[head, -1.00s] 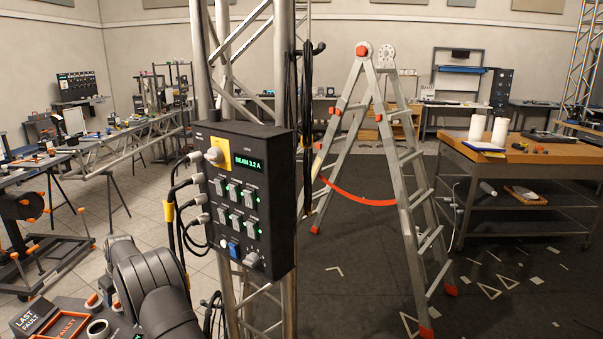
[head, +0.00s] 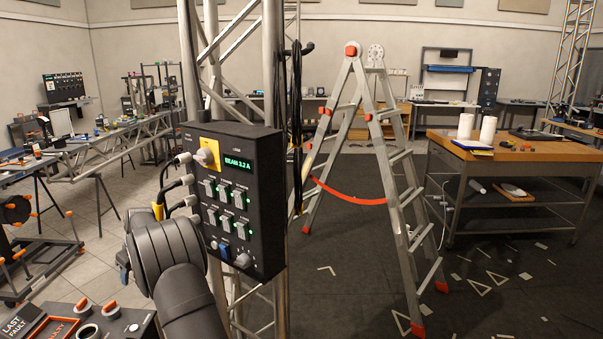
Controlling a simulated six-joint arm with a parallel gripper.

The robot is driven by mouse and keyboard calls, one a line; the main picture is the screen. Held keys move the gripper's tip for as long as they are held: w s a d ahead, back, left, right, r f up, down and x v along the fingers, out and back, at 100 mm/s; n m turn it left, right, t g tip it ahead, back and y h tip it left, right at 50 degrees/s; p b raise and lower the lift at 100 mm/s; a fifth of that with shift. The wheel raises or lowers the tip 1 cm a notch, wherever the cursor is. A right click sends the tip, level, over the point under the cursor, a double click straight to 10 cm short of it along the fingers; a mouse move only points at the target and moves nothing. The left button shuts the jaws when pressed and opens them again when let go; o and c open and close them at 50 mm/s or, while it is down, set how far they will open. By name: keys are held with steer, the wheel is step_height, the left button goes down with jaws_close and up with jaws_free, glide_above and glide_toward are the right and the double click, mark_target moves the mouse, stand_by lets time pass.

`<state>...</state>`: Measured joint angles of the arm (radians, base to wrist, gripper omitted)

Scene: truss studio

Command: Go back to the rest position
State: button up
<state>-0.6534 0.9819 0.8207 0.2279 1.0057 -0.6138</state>
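My arm (head: 175,260) rises from the bottom left in the head view, dark grey, its upper joint just left of the control box. My gripper does not show in the view, so its fingers and anything in them cannot be seen. The black control box (head: 262,210) is fixed to the truss post, with a lit display (head: 238,163) reading "BEAM 3.2 A", a yellow plate with a knob (head: 206,154), and several switches with green lights. Cables plug into its left side; my arm hides part of them.
The metal truss (head: 273,60) stands upright behind the box. A stepladder (head: 385,170) with a red strap stands to the right. A wooden-topped workbench (head: 540,157) is further right. A panel labelled "LAST FAULT" (head: 18,325) lies at the bottom left. Dark floor between is largely open.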

steer(key=s+a+n+g, duration=0.15)
steer(key=s+n, duration=0.25)
steer(key=s, duration=0.4)
steer(key=shift+n, duration=0.3)
steer(key=s+a+f, duration=0.1)
steer(key=a+f, duration=0.1)
steer(key=a, duration=0.1)
steer(key=s+a+f, duration=0.1)
steer(key=a+f, duration=0.2)
steer(key=a, duration=0.1)
steer(key=s+a+f, duration=0.1)
steer(key=a+f, duration=0.1)
steer(key=a, duration=0.1)
steer(key=shift+s+a+f, duration=0.35)
steer(key=shift+s+a, duration=0.05)
steer(key=shift+f, duration=0.55)
steer(key=o, duration=0.9)
steer(key=shift+y, duration=0.3)
